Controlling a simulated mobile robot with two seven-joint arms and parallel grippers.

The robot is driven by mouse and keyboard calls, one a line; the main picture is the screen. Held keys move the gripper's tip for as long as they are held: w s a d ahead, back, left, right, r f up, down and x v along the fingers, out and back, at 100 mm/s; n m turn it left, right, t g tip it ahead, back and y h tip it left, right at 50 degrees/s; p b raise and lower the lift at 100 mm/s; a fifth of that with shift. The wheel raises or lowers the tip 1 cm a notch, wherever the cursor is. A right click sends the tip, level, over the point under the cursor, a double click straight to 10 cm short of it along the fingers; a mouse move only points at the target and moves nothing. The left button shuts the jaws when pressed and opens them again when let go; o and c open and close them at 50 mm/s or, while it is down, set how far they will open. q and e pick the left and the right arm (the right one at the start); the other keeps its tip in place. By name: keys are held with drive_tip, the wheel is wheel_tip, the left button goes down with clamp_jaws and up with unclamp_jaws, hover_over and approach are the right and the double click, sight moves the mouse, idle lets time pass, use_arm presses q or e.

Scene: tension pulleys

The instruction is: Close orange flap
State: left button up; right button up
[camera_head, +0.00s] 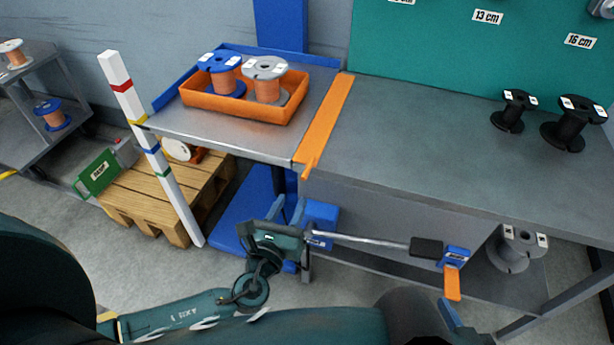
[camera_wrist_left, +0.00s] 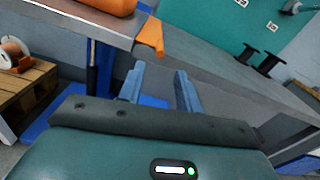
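The orange flap (camera_head: 326,120) is a long narrow strip lying flat between the metal lift table (camera_head: 225,135) and the grey workbench (camera_head: 400,150). A small tab sticks out at its near end. In the left wrist view the flap's near end (camera_wrist_left: 151,37) shows beyond my fingers. My left gripper (camera_head: 287,208) is open and empty, below and in front of the flap's near end, apart from it. What seems to be a finger of my right gripper (camera_head: 450,314) shows at the bottom edge; the rest is hidden.
An orange tray (camera_head: 245,108) with two copper spools stands on the lift table. Black spools (camera_head: 513,110) stand on the workbench. A black-gripped handle (camera_head: 427,248) projects before the bench. A striped white post (camera_head: 150,145) and wooden pallet (camera_head: 165,190) are at left.

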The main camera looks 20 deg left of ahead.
sight(302, 181)
use_arm(q)
drive_tip(key=w, duration=0.9)
drive_tip(key=shift+w+d, duration=0.2)
drive_tip(key=shift+w, duration=0.15)
clamp_jaws()
